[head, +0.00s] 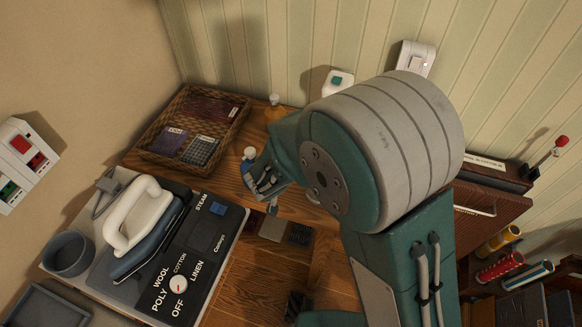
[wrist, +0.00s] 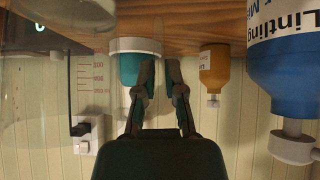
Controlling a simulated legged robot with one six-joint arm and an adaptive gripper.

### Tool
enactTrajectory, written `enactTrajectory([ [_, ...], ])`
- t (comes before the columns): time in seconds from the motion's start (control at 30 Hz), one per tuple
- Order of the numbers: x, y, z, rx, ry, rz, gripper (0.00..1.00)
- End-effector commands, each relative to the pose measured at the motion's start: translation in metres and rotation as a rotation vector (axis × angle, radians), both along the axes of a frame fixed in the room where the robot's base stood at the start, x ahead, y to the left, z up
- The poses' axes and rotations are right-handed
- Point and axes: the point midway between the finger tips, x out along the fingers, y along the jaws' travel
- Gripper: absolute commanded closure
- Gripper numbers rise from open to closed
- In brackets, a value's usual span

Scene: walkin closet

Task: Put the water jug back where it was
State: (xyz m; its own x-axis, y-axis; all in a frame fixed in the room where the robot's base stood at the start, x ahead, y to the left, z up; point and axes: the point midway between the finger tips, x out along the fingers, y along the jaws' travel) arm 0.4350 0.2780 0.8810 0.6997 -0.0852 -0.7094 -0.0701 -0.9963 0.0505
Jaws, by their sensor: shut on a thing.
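The wrist view appears upside down, with the wooden top along its upper edge. My gripper (wrist: 160,85) shows there with its two dark fingers close together. The water jug (wrist: 98,78) looks clear, with red measuring marks, and fills much of the left side beside the fingers. My gripper is shut on it, but its transparent walls blend into the background and the exact contact is unclear. In the head view my arm covers most of the gripper, and I cannot make out the jug there.
A blue bottle (wrist: 285,75), an amber bottle (wrist: 213,72) and a white-and-teal container (wrist: 130,68) stand close by. In the head view, a wicker basket (head: 152,128) sits at the back left and an iron (head: 140,228) at the front left. Wallpapered walls close off the back.

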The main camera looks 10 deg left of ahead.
Motion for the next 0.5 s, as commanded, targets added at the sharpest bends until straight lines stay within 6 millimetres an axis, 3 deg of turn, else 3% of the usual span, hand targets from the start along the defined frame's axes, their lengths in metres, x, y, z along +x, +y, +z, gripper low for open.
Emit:
enactTrajectory([
  [0.1,0.0001,-0.0001,-0.0010,-0.001,0.000,0.001,1.00],
  [0.2,0.0000,-0.0001,-0.0013,0.000,0.000,0.000,0.53],
  [0.5,-0.0001,-0.0001,-0.0012,-0.001,0.000,-0.001,0.53],
])
